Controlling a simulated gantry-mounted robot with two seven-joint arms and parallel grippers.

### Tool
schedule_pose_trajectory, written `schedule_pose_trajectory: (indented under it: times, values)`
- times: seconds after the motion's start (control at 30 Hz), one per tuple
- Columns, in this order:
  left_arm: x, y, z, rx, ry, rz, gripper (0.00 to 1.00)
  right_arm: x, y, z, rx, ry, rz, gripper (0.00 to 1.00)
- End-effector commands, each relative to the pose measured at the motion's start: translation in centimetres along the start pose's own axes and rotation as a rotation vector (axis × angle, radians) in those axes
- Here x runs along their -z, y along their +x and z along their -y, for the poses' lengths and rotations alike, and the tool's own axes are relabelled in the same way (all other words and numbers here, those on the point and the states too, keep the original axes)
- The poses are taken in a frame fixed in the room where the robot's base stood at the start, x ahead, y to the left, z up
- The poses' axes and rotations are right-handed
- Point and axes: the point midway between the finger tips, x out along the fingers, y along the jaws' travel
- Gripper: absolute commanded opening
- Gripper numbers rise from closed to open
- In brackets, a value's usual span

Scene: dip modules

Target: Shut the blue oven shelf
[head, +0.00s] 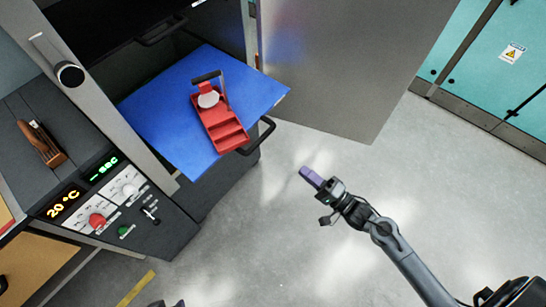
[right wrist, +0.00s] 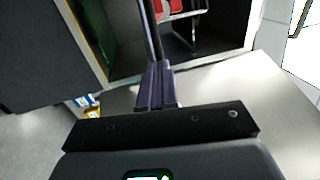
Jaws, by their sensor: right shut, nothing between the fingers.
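The blue oven shelf (head: 165,125) is pulled out of the oven in the head view, with a black handle (head: 262,136) at its front edge. A red tray (head: 222,130) with a pale round piece and a dark handle lies on the shelf. My right gripper (head: 308,175) has purple fingers, which are closed together and empty. It is in front of the shelf, to the right of and below the handle, apart from it. The closed fingers also show in the right wrist view (right wrist: 157,85). My left gripper does not clearly show.
The large grey oven door (head: 345,65) stands open beside the shelf on the right. A control panel (head: 100,195) with dials and a 20 °C display is at the lower left. Teal cabinets (head: 500,60) stand at the upper right. Pale floor (head: 240,240) is clear around my right arm.

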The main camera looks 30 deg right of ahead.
Motion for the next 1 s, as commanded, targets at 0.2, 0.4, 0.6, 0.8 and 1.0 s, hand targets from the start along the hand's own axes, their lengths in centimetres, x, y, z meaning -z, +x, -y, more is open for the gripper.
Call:
schedule_pose_trajectory:
  times: [0.2,0.4,0.6,0.8,1.0]
  values:
    - [-0.5,1.5,0.0,0.001,-0.001,-0.001,0.42,0.1,0.4,-1.3,0.006,-0.005,0.002,0.00]
    - [-0.5,1.7,0.0,0.001,0.000,-0.003,0.42,0.1,2.6,-1.2,0.008,-0.006,0.003,0.00]
    - [-0.7,2.3,0.0,0.002,0.000,-0.003,0.42,0.1,6.2,-1.2,0.009,-0.007,0.002,0.00]
    - [-0.9,2.8,0.0,0.003,0.002,-0.002,0.42,0.1,9.8,-1.2,0.008,-0.006,0.002,0.00]
    - [-1.0,3.3,0.0,0.004,0.003,-0.002,0.42,0.1,12.4,-1.2,0.006,-0.005,0.002,0.00]
